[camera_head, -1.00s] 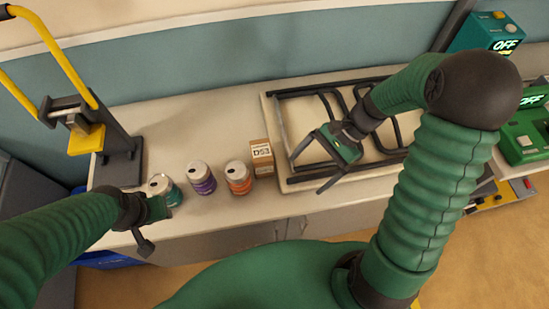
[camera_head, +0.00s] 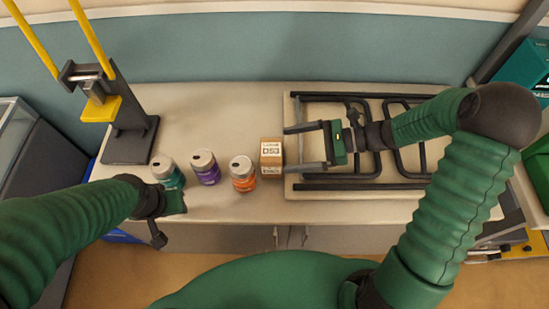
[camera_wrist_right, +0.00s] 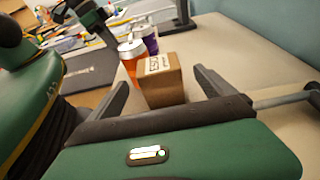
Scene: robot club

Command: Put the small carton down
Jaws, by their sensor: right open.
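The small carton (camera_head: 271,158) is a brown box with a white printed label. It stands upright on the table, just left of the dark tube rack. My right gripper (camera_head: 306,147) is open, its two fingers pointing left toward the carton. In the right wrist view the carton (camera_wrist_right: 161,80) stands ahead, between the lines of the open fingers (camera_wrist_right: 160,92), and looks free of them. My left gripper (camera_head: 170,215) is low at the left, in front of the teal can; its jaws are not clear.
A teal can (camera_head: 168,173), a purple can (camera_head: 206,167) and an orange can (camera_head: 243,174) stand in a row left of the carton. A yellow-handled press (camera_head: 128,130) stands at the back left. The dark tube rack (camera_head: 400,184) lies on the right. Bare table (camera_head: 220,110) shows behind the cans.

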